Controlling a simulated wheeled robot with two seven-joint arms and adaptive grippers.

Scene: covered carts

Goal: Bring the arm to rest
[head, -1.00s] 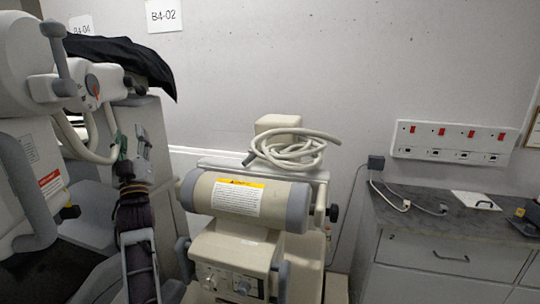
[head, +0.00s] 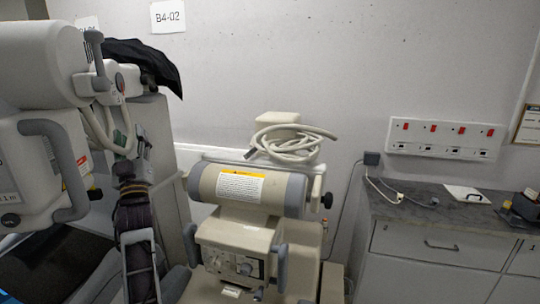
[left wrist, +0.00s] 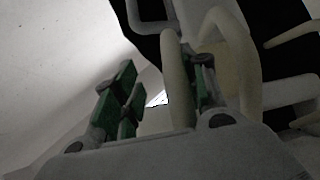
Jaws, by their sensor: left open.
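My left arm comes up from the bottom left of the head view, and its gripper (head: 134,148) points up and away from me. It is close to pale hoses (head: 108,130) on a big white machine (head: 38,80) at the left. In the left wrist view the gripper's green-padded fingers (left wrist: 160,92) stand apart, open. A pale hose (left wrist: 176,80) shows between them, close to the right finger; I cannot tell whether they touch. Nothing is clearly held. My right gripper is not in view.
A black cover (head: 140,62) lies over the machine behind the gripper. A beige unit (head: 235,232) with a coiled hose (head: 292,146) stands in the middle. A grey-topped cabinet (head: 440,220) is at the right below a socket panel (head: 446,138). The wall above the middle is bare.

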